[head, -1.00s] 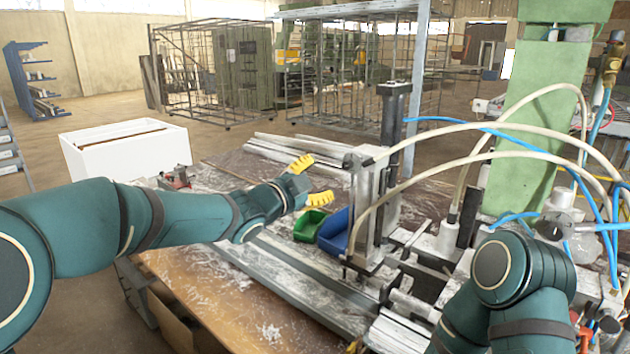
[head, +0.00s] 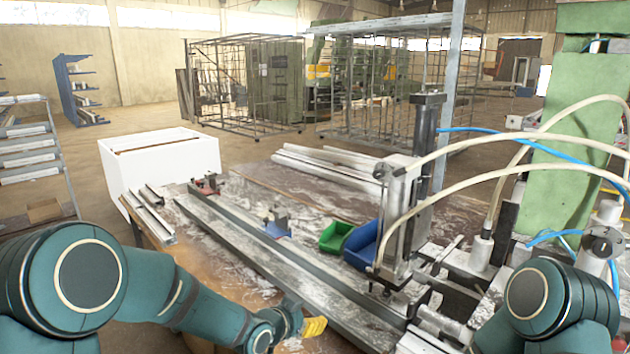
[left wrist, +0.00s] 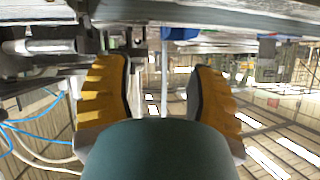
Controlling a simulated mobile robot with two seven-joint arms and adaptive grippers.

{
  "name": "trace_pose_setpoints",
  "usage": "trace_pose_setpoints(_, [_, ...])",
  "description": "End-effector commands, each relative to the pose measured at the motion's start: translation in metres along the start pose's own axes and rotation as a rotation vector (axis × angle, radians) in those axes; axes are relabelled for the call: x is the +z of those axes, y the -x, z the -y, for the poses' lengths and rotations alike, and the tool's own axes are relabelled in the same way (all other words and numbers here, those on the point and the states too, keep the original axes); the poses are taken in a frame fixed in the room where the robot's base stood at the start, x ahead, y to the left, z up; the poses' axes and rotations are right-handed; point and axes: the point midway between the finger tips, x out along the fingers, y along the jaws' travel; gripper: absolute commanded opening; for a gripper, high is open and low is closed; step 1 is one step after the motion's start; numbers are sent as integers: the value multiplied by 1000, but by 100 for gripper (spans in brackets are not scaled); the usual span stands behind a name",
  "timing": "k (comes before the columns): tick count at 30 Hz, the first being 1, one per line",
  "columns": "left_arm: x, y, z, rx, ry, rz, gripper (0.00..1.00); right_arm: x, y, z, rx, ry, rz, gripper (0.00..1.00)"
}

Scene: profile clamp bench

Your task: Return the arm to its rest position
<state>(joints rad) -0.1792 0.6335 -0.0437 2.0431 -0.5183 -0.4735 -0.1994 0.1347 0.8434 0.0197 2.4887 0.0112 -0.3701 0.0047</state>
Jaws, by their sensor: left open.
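My left arm (head: 190,300) comes in from the lower left in the head view. Its gripper (head: 312,322) with yellow fingers is low, by the near edge of the bench. In the left wrist view the gripper (left wrist: 163,95) has its two yellow fingers well apart, with nothing between them. It is open and empty. My right arm (head: 545,300) shows folded at the lower right, and its gripper is out of the frame.
The bench holds a long metal rail (head: 290,255), a green bin (head: 336,236), a blue bin (head: 362,246) and an upright clamp fixture (head: 398,215) with hoses. A white box (head: 160,165) stands at the far left end. The floor at left (head: 60,150) is partly clear.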

Motion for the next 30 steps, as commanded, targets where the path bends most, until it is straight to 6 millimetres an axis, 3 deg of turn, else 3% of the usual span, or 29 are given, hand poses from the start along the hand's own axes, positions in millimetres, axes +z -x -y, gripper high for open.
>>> trace_pose_setpoints(1, [34,0,-6,4,73,59,56,1,-4,-1,0,0,1,47])
trace_pose_setpoints(6, [130,12,-29,-3,321,245,56,3,-11,-4,1,1,4,47])
trace_pose_setpoints(12, [233,45,-70,-28,617,477,56,5,-19,-6,2,2,7,47])
trace_pose_setpoints(15, [274,66,-94,-46,754,588,56,6,-22,-8,2,3,8,47])
trace_pose_setpoints(21, [320,101,-129,-79,935,740,56,7,-27,-9,2,3,10,47])
trace_pose_setpoints(30, [330,111,-138,-90,984,782,56,7,-27,-9,2,4,11,47])
